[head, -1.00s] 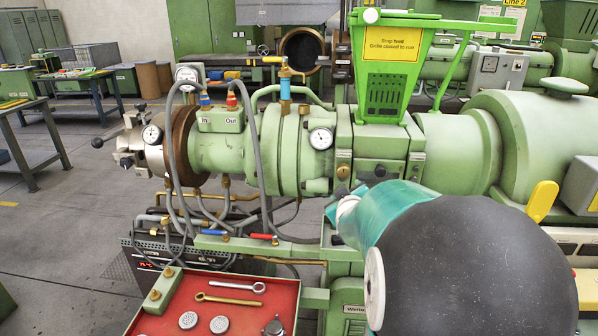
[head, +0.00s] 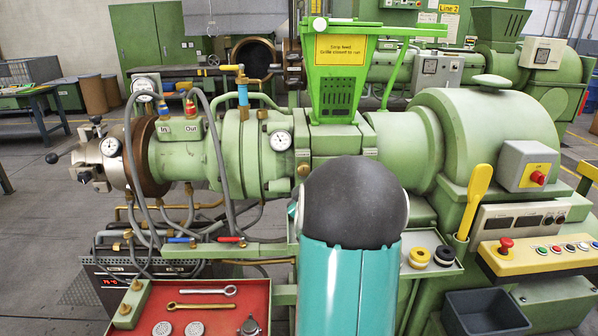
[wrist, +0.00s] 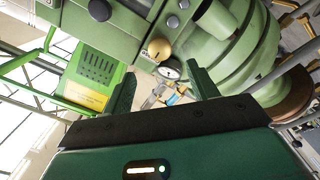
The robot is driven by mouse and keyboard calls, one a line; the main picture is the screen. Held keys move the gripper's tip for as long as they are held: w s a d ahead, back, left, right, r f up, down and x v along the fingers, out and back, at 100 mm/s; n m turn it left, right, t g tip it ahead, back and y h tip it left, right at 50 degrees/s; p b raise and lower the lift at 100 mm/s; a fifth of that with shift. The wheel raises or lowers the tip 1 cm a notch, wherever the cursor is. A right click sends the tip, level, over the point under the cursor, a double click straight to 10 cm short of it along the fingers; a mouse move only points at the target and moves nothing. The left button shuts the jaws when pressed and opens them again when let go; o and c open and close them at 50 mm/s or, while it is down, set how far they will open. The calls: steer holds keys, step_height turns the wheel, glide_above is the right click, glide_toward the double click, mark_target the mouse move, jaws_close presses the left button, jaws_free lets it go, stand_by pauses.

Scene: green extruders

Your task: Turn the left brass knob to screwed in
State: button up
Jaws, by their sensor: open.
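A round brass knob (head: 304,170) sits on the green machine block below the bright green feed hopper, just right of a dial gauge. It also shows in the wrist view (wrist: 158,49), above the space between my fingers. My gripper (wrist: 161,72) is open and empty, its two dark green fingers apart and pointing toward the machine. The knob is ahead of the fingertips, and I see no contact. In the head view my arm hides the gripper and the area right of the knob. A second, darker knob (wrist: 100,10) is at the upper left of the wrist view.
The green hopper (head: 340,75) stands above the block. The dial gauge (head: 280,141) and grey hoses (head: 222,170) are to the left. A red tray (head: 215,300) with tools lies below left. A yellow-topped button panel (head: 540,252) and dark bin (head: 483,312) are at right.

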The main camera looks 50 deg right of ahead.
steer(key=x, duration=1)
steer(key=shift+w+d, duration=0.15)
steer(key=shift+d, duration=0.1)
steer(key=c, duration=1)
